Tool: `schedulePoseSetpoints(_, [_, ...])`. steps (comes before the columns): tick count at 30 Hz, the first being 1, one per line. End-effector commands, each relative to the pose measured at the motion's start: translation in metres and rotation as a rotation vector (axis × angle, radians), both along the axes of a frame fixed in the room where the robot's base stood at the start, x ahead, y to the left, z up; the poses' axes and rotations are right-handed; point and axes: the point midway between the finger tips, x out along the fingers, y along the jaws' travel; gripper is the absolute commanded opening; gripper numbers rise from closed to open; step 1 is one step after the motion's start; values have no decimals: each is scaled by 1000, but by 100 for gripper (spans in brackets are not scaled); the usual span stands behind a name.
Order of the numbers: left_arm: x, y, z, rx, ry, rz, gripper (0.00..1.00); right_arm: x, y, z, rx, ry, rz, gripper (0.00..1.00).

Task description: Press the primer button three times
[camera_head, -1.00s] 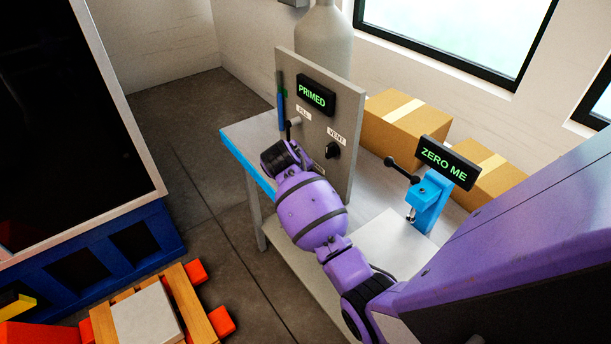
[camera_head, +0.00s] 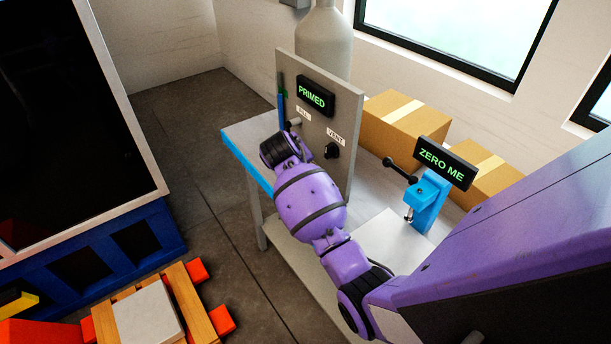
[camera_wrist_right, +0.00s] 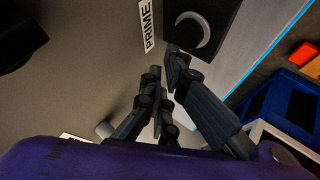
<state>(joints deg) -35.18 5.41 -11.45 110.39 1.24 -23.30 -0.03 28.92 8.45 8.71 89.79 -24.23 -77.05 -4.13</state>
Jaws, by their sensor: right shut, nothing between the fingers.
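The upright grey panel (camera_head: 345,95) stands on the bench and carries a dark display (camera_head: 315,95) reading "PRIMED" in green. My left gripper is not in view.
A blue clamp stand (camera_head: 428,203) with a "ZERO ME" display (camera_head: 447,164) stands on the bench (camera_head: 243,135) at right. Cardboard boxes (camera_head: 400,125) and a grey cylinder (camera_head: 322,42) stand behind.

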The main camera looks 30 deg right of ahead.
Motion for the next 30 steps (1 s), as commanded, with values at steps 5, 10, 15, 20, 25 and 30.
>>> schedulePoseSetpoints(5, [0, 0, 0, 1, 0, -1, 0, 1, 0, 20, 0, -4, -1, 0])
schedulePoseSetpoints(10, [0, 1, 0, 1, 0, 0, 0, 1, 0, 37, -1, -4, -1, 0])
schedulePoseSetpoints(15, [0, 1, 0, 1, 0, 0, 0, 0, 0, 44, 0, -2, -1, 0])
schedulePoseSetpoints(20, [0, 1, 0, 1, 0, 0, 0, 0, 0, 45, 0, -2, -1, 0])
schedulePoseSetpoints(25, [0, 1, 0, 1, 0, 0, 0, 0, 0, 45, 0, -2, -1, 0])
schedulePoseSetpoints(30, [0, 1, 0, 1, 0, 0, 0, 0, 0, 45, 0, -2, -1, 0])
